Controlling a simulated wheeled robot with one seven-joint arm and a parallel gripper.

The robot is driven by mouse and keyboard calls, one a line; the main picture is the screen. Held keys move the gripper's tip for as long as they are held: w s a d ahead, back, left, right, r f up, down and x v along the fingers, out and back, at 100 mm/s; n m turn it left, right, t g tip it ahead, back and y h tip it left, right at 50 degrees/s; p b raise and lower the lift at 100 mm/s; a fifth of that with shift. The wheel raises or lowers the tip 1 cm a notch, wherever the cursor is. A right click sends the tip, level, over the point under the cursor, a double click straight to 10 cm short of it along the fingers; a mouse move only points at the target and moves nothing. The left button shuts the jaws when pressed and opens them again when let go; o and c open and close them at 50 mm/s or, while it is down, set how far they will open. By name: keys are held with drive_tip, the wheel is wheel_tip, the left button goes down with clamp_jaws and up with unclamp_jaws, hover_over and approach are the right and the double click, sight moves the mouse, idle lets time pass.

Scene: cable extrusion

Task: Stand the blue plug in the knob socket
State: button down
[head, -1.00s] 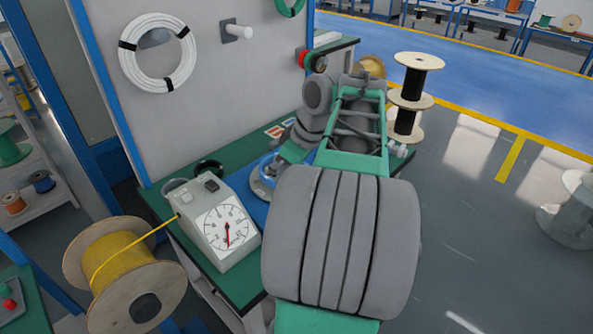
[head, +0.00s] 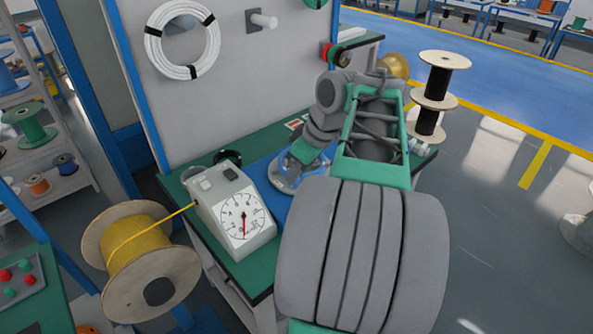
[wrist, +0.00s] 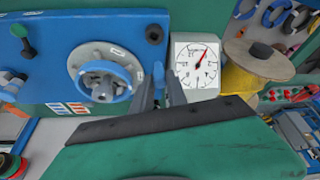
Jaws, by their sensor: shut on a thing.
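In the wrist view my gripper (wrist: 159,88) has its two dark fingers close together, with a small bluish-grey piece (wrist: 158,73) between their tips. I take it for the blue plug; most of it is hidden. Left of the fingers is a round grey dial plate (wrist: 88,53) with a blue ring-shaped knob (wrist: 106,78) on it. I cannot tell which opening is the knob socket. The fingers are beside the knob, to its right, and I cannot tell whether they touch it. In the head view my arm hides the gripper; the grey plate (head: 282,182) shows partly beside it.
A white gauge box (head: 232,212) stands on the green bench left of my arm; it also shows in the wrist view (wrist: 195,68). A yellow cable spool (head: 140,262) stands beside it, its cable reaching the box. A black hole (wrist: 154,34) and a dark green knob (wrist: 19,32) are on the blue panel.

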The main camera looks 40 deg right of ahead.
drive_tip(key=shift+f+b, duration=4.35)
drive_tip(key=shift+f, duration=0.9)
drive_tip(key=shift+f+b, duration=0.3)
drive_tip(key=shift+f, duration=0.1)
drive_tip(key=c, duration=1.2)
unclamp_jaws()
drive_tip(key=shift+c, duration=0.2)
drive_tip(key=shift+r, duration=0.1)
wheel_tip(320, 180, up, 8)
drive_tip(key=p, duration=0.7)
drive_tip(key=shift+p, duration=0.35)
